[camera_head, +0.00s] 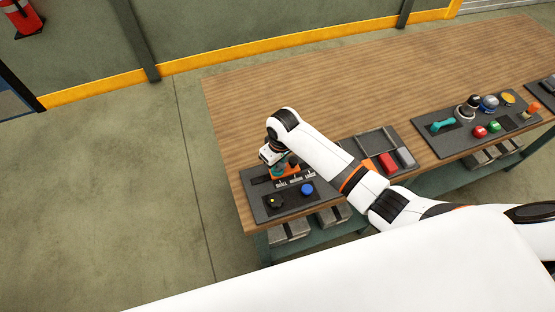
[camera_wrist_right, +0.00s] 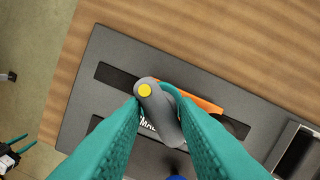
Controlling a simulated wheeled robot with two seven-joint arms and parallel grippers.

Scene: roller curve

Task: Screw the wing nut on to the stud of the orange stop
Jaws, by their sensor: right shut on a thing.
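My right gripper (camera_wrist_right: 160,125) has teal fingers shut on the grey wing nut (camera_wrist_right: 163,120), which has a yellow spot at its upper end. The orange stop (camera_wrist_right: 205,104) lies just behind it, partly covered by the nut and fingers. The stud is hidden, so I cannot tell how far the nut is on it. In the head view my right gripper (camera_head: 273,156) points down over the orange stop (camera_head: 290,172) on the dark panel. My left gripper (camera_wrist_right: 20,143) shows small at the lower left of the wrist view, its two teal fingers apart and empty.
The dark panel (camera_head: 252,196) carries a slot, white markings, a black knob (camera_head: 275,202) and a blue button (camera_head: 307,189). A tray (camera_head: 365,144) with a red block (camera_head: 387,162) stands to the right, beneath my arm. The back of the wooden table (camera_head: 330,85) is clear.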

